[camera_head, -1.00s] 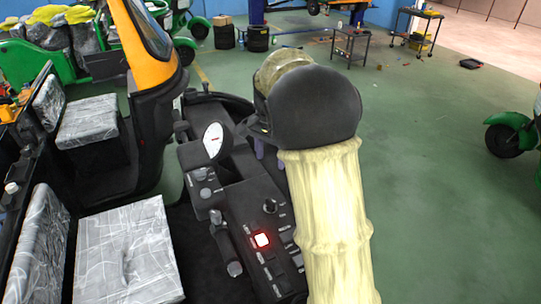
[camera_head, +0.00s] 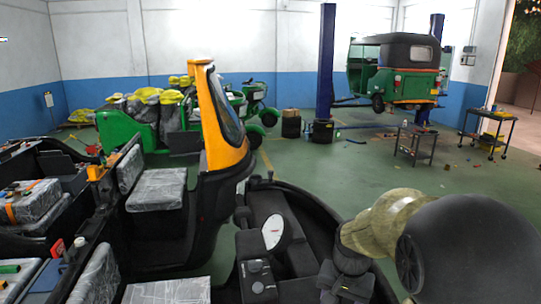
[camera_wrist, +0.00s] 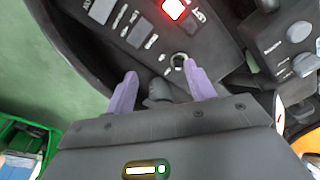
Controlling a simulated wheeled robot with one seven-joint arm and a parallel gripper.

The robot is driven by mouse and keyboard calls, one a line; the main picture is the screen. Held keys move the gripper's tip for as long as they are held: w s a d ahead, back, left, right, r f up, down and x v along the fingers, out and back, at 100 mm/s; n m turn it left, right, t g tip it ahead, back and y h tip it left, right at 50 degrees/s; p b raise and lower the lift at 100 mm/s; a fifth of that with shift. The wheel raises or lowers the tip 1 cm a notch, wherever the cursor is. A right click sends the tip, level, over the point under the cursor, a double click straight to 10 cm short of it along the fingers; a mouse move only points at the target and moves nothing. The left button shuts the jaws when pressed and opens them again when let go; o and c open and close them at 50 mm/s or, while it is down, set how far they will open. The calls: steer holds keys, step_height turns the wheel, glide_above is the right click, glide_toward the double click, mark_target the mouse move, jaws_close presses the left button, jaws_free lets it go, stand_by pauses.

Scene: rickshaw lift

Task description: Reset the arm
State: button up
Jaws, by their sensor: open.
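My gripper (camera_wrist: 158,92) shows in the wrist view with its two purple fingers spread apart. It is open, with nothing held between the fingers. A black control panel (camera_wrist: 155,45) lies beyond the fingertips, with a lit red button (camera_wrist: 174,8) and a dark round knob (camera_wrist: 179,60) close to the right finger. I cannot tell whether a finger touches the panel. In the head view my arm fills the lower right, and the fingers are hidden behind the wrist.
An orange and black rickshaw front (camera_head: 225,120) stands left of my arm, with wrapped seats (camera_head: 157,190) beside it. A green rickshaw (camera_head: 395,75) is raised on a blue lift (camera_head: 326,75). Carts (camera_head: 415,145) stand at the right. Green floor (camera_head: 340,180) is open in the middle.

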steer(key=s+f+n+t, duration=0.1)
steer(key=s+f+n, duration=0.3)
steer(key=s, duration=0.6)
steer(key=shift+s+a+n, duration=0.3)
steer(key=shift+s+n, duration=0.1)
steer(key=shift+n, duration=0.1)
steer(key=shift+c, duration=0.2)
steer(key=c, duration=0.3)
steer(key=shift+c, duration=0.3)
